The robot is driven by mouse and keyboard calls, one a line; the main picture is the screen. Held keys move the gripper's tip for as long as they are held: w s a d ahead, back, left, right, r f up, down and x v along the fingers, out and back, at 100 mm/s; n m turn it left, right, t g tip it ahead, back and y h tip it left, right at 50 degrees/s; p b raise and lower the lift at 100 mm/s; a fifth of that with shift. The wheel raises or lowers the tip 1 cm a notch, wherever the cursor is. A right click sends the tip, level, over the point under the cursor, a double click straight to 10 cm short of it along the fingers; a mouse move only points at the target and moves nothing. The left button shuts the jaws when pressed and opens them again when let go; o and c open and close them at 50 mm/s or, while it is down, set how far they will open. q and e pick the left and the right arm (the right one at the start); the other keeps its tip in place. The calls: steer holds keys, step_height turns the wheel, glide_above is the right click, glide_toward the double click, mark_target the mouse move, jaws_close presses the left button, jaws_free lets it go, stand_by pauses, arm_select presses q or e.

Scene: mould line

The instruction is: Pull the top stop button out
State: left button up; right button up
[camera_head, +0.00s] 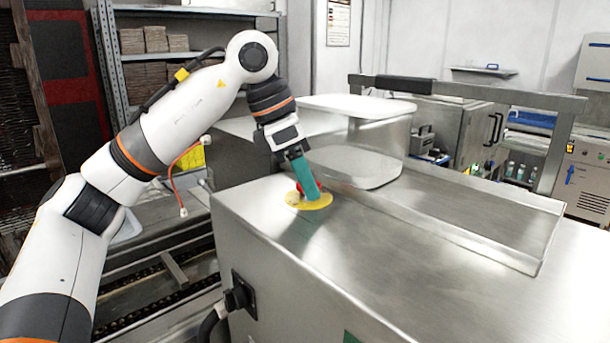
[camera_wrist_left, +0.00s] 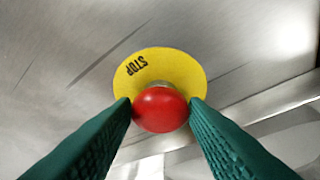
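The stop button has a red mushroom head (camera_wrist_left: 160,110) on a yellow disc (camera_wrist_left: 190,68) marked STOP. In the head view the yellow disc (camera_head: 308,201) lies on top of the steel machine housing, and the red head is mostly hidden behind my gripper. My left gripper (camera_wrist_left: 161,106) has its green fingers on either side of the red head, with the tips at its left and right edges. In the head view my left gripper (camera_head: 309,192) reaches down to the button, tilted. My right gripper is not in view.
The steel housing (camera_head: 400,270) has a wide bare top. A grey guard rail (camera_head: 500,95) with a black grip runs behind. A black cable plug (camera_head: 238,297) sticks out of the housing's left side.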

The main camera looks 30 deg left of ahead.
arm_select(q)
jaws_close()
steer(key=shift+r+p, duration=0.55)
steer(key=shift+r, duration=0.1)
steer(key=shift+o, duration=2.3)
jaws_free()
